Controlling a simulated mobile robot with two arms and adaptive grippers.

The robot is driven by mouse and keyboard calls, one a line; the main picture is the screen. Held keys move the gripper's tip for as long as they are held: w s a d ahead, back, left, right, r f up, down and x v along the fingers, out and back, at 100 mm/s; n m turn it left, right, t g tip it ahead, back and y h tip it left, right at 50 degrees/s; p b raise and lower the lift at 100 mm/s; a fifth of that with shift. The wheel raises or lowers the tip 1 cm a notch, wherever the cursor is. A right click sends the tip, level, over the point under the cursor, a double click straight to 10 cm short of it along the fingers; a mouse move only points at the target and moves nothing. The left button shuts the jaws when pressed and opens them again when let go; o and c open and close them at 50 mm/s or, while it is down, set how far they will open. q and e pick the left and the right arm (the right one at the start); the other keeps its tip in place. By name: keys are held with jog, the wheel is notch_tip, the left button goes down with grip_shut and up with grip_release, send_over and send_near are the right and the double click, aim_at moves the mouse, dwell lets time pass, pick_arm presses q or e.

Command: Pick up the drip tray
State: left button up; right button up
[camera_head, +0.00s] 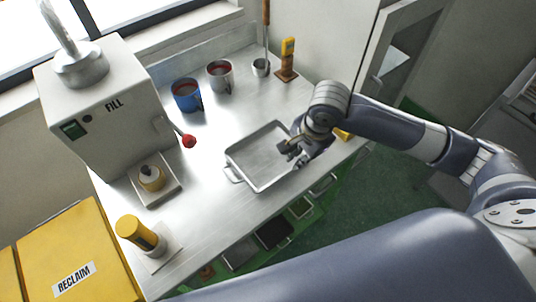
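The drip tray (240,154) is a shallow, rectangular metal tray with a wire handle at its left end. It lies flat on the metal bench in the middle of the camera_head view. My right gripper (292,154) is at the tray's right end, over or at its rim. The dark fingers are small and partly hidden by the wrist, so I cannot tell whether they touch the rim or are closed on it. My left gripper is not in view.
The wax machine (108,115) with a red-knobbed lever stands on the left. Blue (186,96) and grey (220,77) mugs stand behind the tray. A yellow cylinder (139,234) is at the front left, beside a yellow RECLAIM bin (75,245). Bare bench surrounds the tray's left side.

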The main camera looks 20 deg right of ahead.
aim_at(290, 169)
jog(key=shift+x, duration=1.05)
jog(key=shift+a+p+x, duration=0.2)
jog(key=shift+p+x, duration=0.1)
jog(key=shift+x, duration=1.05)
jog(key=shift+a+p+x, duration=0.2)
jog(key=shift+p+x, duration=0.1)
jog(key=shift+x, duration=1.1)
jog(key=shift+s, duration=0.15)
grip_shut()
jog(key=shift+r, duration=0.1)
